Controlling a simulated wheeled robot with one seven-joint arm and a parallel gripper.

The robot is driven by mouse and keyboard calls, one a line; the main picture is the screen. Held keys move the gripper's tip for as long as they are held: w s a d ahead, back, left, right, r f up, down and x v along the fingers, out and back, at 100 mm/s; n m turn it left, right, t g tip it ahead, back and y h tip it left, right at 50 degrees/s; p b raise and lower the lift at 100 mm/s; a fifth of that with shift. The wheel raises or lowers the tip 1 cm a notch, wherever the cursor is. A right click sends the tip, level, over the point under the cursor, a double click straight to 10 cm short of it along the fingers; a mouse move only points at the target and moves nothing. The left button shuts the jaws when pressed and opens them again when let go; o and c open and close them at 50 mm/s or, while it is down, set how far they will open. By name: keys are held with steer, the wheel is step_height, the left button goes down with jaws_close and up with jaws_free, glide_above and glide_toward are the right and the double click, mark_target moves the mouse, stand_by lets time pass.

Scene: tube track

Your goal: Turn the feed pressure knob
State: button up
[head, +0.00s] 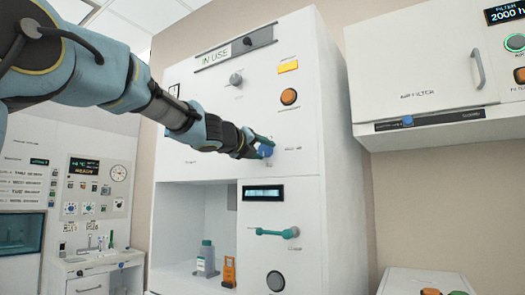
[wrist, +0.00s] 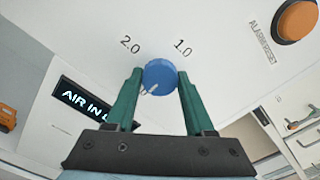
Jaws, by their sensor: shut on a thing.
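The blue knob (wrist: 159,75) is round with a white pointer mark, on the white panel of the tall cabinet. In the wrist view, the numbers 2.0 and 1.0 are printed above it. The pointer is toward its lower left in that view. My gripper (wrist: 155,85) has its two green fingers on either side of the knob, shut on it. In the head view, my arm reaches in from the upper left, with my gripper (head: 262,146) at the blue knob (head: 266,150). The fingers partly hide the knob there.
An orange button (wrist: 297,20) labelled as alarm reset is near the knob. Below the knob are a dark display (head: 264,192) and a teal handle (head: 276,232). A bottle (head: 206,258) and an orange item (head: 229,271) stand in the open bay. An air filter cabinet (head: 425,80) hangs at right.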

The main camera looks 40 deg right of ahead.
jaws_close()
